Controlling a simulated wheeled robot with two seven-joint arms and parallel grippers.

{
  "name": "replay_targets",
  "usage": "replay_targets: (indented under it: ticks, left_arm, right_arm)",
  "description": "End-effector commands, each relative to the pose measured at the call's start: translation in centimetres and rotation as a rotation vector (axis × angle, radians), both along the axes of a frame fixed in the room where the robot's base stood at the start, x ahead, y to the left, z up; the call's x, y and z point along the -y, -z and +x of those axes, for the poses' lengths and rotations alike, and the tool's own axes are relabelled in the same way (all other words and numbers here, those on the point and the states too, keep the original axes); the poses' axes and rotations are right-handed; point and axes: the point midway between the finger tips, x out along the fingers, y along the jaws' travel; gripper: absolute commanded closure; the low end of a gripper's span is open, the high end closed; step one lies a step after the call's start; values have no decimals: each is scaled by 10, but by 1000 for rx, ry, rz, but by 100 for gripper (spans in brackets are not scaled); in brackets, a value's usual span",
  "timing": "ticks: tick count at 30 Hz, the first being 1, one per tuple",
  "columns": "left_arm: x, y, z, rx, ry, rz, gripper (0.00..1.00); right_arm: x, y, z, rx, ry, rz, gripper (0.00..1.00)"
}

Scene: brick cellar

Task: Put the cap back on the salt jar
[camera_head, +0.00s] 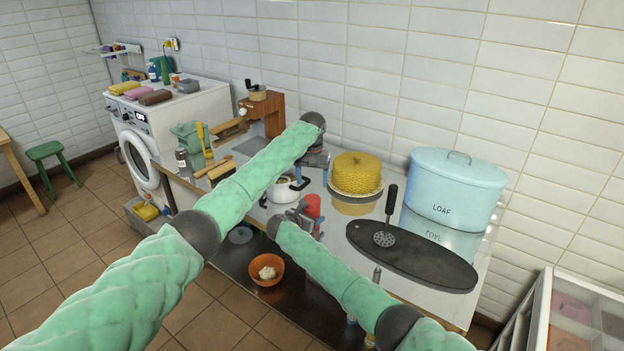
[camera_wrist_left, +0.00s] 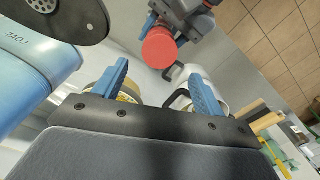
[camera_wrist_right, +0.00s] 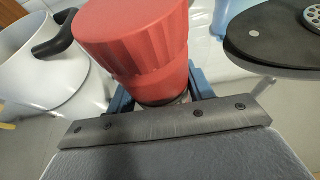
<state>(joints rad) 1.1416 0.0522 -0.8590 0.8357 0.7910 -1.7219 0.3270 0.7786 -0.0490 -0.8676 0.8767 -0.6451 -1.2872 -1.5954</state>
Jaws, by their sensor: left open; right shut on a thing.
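A red cap-like piece (camera_head: 313,204) with fluted sides is in my right gripper (camera_head: 302,216), above the front of the counter. It fills the middle of the right wrist view (camera_wrist_right: 135,45), between the blue fingers. A small greyish part shows under its lower edge, and I cannot tell what it is. The left wrist view shows its round end (camera_wrist_left: 158,47). My left gripper (camera_head: 318,160) is higher and farther back, beside the yellow cover. Its fingers are apart with nothing between them (camera_wrist_left: 160,85). I cannot clearly make out the salt jar.
A white pot (camera_head: 283,190) with a dark handle stands left of my right gripper. A yellow domed cover (camera_head: 356,172), a blue LOAF bin (camera_head: 455,185) and a dark oval board (camera_head: 425,262) with a skimmer (camera_head: 387,220) stand to the right. An orange bowl (camera_head: 267,280) sits lower down.

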Motion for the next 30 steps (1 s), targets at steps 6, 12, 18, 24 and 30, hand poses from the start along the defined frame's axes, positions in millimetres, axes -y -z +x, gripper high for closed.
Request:
replay_targets:
  ticks: [6, 12, 18, 24, 30]
  left_arm:
    - [0, 0, 0, 0, 0, 0, 29]
    - [0, 6, 0, -1, 1, 0, 29]
    - [0, 31, -1, -2, 1, -1, 29]
    - [0, 58, 0, -2, 2, 0, 29]
    - [0, 75, 0, -1, 2, 1, 29]
  right_arm:
    - [0, 0, 0, 0, 0, 0, 100]
    - [0, 0, 0, 0, 0, 0, 100]
    - [0, 0, 0, 0, 0, 0, 100]
    - [0, 0, 0, 0, 0, 0, 100]
    - [0, 0, 0, 0, 0, 0, 100]
